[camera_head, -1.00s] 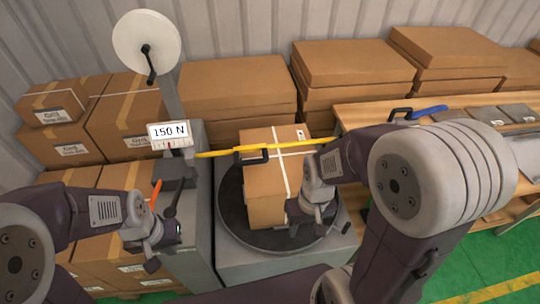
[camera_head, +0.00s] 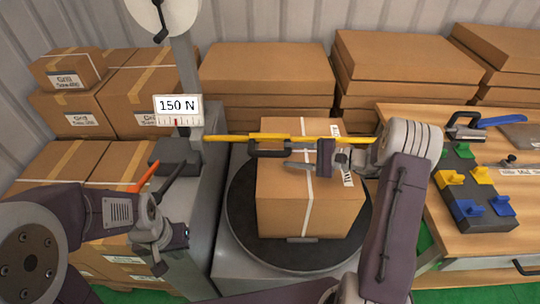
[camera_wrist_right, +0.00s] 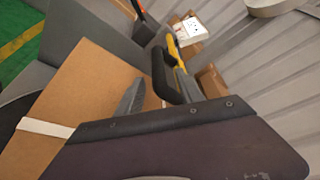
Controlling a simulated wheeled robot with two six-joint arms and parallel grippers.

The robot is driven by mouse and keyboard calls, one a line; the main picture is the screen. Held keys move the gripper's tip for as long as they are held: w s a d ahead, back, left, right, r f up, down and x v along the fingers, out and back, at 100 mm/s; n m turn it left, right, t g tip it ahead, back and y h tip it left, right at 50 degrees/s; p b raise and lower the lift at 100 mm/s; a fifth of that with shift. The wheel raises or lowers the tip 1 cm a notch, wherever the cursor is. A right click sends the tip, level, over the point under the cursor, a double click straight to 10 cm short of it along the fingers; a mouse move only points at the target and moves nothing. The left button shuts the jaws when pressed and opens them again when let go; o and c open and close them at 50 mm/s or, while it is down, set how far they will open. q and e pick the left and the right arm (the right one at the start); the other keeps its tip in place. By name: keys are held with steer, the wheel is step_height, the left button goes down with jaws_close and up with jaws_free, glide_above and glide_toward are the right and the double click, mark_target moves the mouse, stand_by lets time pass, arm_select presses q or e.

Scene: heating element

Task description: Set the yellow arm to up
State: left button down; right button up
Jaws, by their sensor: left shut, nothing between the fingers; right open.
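The yellow arm (camera_head: 230,137) lies level across the space above the box, running right from the grey post. A black handle (camera_head: 268,153) hangs from its near side. The yellow arm (camera_wrist_right: 172,46) and black handle (camera_wrist_right: 163,74) also show in the right wrist view. My right gripper (camera_head: 300,154) is open at the handle's right end, fingers pointing left. In the wrist view its fingers (camera_wrist_right: 158,92) appear on either side of the handle; contact cannot be told. My left gripper (camera_head: 160,264) is shut and empty, low at the left, away from the yellow arm.
A strapped cardboard box (camera_head: 300,205) stands on a dark turntable (camera_head: 243,225) under the yellow arm. A 150 N gauge (camera_head: 178,106) and an orange lever (camera_head: 144,178) are at the post. A wooden table (camera_head: 400,120) is at right; stacked boxes (camera_head: 265,75) stand behind.

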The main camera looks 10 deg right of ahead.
mark_target(277, 153)
steer(key=x, duration=0.6)
steer(key=shift+s+a+r, duration=0.15)
steer(key=shift+a, duration=0.4)
steer(key=shift+w+a+f, duration=0.2)
steer(key=shift+w+a, duration=0.1)
steer(key=shift+w, duration=0.05)
steer(key=shift+s+r, duration=0.1)
jaws_close()
stand_by(0.3)
